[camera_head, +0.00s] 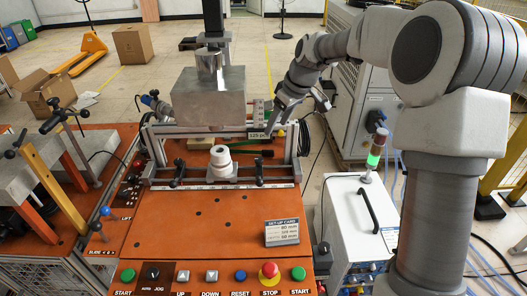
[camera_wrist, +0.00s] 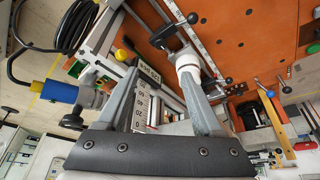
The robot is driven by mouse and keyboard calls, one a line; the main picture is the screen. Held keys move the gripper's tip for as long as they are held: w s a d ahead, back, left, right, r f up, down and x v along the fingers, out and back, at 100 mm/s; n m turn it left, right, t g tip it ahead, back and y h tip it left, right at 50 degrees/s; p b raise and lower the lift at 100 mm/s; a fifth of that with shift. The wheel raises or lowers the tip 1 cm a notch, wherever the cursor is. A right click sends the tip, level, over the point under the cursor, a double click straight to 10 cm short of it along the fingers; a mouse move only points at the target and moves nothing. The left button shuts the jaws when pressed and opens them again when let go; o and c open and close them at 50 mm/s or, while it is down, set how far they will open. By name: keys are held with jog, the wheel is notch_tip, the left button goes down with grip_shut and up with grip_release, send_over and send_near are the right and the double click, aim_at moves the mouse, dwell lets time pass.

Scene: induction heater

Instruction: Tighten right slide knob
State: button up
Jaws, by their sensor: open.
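The fixture has a rail across its front (camera_head: 225,186), with a black T-shaped knob at the left (camera_head: 177,170) and another at the right (camera_head: 282,170). I cannot tell for sure which is the right slide knob. My gripper (camera_head: 266,122) is behind the fixture's right part, near a small number plate (camera_head: 257,135). In the wrist view my gripper (camera_wrist: 160,68) is open, its two fingers apart and nothing clearly held. Contact with the fixture cannot be told.
A white stepped cylinder (camera_head: 221,160) stands mid-fixture, below a large metal block (camera_head: 208,97). The orange table (camera_head: 190,235) carries a set-up card (camera_head: 282,232) and front buttons. A white cabinet with a signal lamp (camera_head: 376,150) stands at the right. Cables hang close by.

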aim_at(259, 159)
jog(key=x, duration=1.7)
jog(key=shift+s+d+p, duration=0.1)
jog(key=shift+p, duration=0.2)
grip_shut()
